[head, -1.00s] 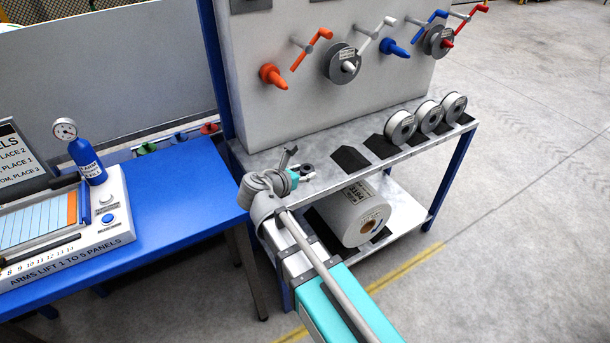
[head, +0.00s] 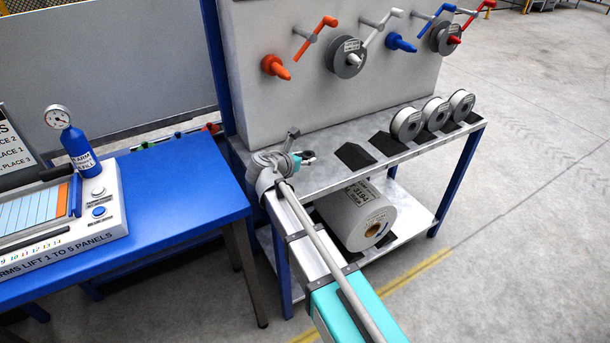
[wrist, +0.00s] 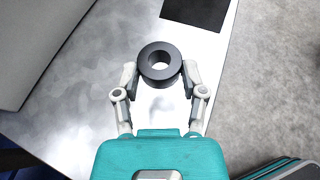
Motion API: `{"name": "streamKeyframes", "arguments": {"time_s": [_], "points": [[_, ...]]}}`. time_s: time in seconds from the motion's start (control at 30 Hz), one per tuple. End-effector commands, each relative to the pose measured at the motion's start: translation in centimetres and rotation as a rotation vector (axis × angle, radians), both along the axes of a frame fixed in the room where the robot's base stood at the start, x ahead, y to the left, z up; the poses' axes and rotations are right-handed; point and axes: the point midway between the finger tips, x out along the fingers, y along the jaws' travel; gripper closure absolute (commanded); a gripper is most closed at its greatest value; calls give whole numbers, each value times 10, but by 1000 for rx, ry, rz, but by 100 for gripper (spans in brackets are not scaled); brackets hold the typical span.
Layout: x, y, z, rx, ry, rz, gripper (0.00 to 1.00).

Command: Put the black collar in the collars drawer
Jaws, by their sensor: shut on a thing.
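The black collar (wrist: 160,81) is a thick dark ring in the wrist view. My gripper (wrist: 160,68) is shut on it, with one pale finger on each side. Bare metal shelf top shows beyond the collar; I cannot tell how high above it the collar is. In the head view my gripper (head: 304,157) is over the near left part of the grey shelf top (head: 330,180), and the collar is small and dark at its tip. I cannot make out a collars drawer in any view.
Dark pads (head: 355,155) and several white spools (head: 407,123) are on the shelf top to the right. A large roll (head: 352,205) lies on the lower shelf. Cranks and an orange cone (head: 275,67) stick out of the panel behind. A blue table (head: 180,205) stands left.

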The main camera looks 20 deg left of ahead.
Motion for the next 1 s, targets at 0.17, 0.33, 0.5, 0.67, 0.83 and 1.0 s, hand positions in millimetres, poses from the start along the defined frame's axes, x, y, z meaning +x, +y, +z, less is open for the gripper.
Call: {"name": "streamKeyframes", "arguments": {"time_s": [0.17, 0.33, 0.5, 0.67, 0.83, 1.0], "points": [[13, 6, -19, -1, 0, 0, 100], [18, 8, -24, -1, 0, 0, 100], [18, 8, -24, -1, 0, 0, 100], [18, 8, -23, -1, 0, 1, 100], [20, 9, -28, -1, 0, 1, 100], [26, 11, -40, -1, 0, 0, 100]]}}
